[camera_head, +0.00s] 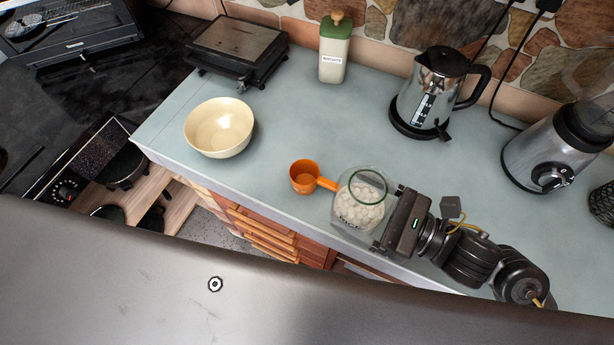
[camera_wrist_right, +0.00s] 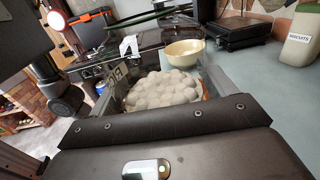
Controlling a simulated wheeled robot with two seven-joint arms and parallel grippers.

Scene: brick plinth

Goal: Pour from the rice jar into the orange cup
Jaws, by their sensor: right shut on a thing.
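The rice jar (camera_head: 358,207) is clear glass with white rounded contents and stands upright or nearly so near the counter's front edge. My right gripper (camera_head: 374,220) is shut on the jar from its right side. In the right wrist view the jar's pale contents (camera_wrist_right: 163,90) fill the space between my fingers. The orange cup (camera_head: 304,177) has a handle pointing right toward the jar, and it sits just left of the jar. Whether the handle touches the jar I cannot tell. In the wrist view the cup is mostly hidden behind the jar. My left gripper is not in view.
A cream bowl (camera_head: 219,128) stands left on the counter (camera_head: 290,110). A biscuit canister (camera_head: 334,50), a kettle (camera_head: 430,90), a blender (camera_head: 556,145) and a dark scale-like appliance (camera_head: 237,48) line the back. The counter's middle is clear.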

